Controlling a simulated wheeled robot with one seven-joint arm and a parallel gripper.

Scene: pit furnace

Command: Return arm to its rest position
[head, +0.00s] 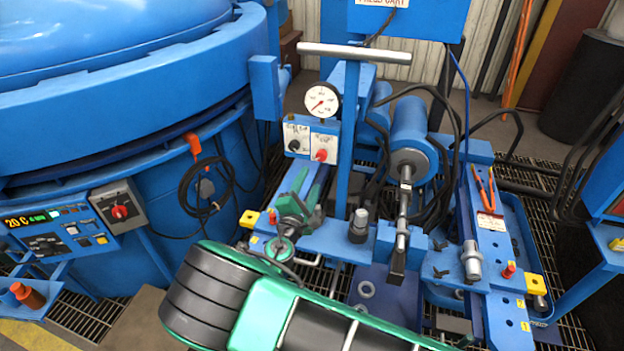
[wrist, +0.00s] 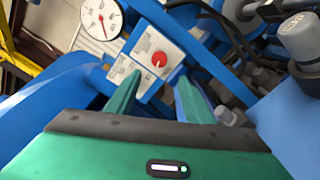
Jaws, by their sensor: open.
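My green gripper (head: 301,190) is in the middle of the head view, over the blue press cart. Its two fingers stand apart with nothing between them. They point toward the small control panel with the red knob (head: 321,155), below the round gauge (head: 322,100). The wrist view shows the two green fingers (wrist: 158,88) spread, with the red knob (wrist: 159,59) seen beyond the gap. I cannot tell the exact distance from the fingertips to the panel. My arm reaches in from the bottom of the head view, bent at a dark-banded joint.
A large blue furnace (head: 110,110) fills the left, with a control box (head: 119,207) on it. The cart carries a blue cylinder (head: 411,135), a T-handle (head: 354,53), pliers (head: 486,190) and metal fittings (head: 471,262). Hoses run behind. Grating floor lies around the cart.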

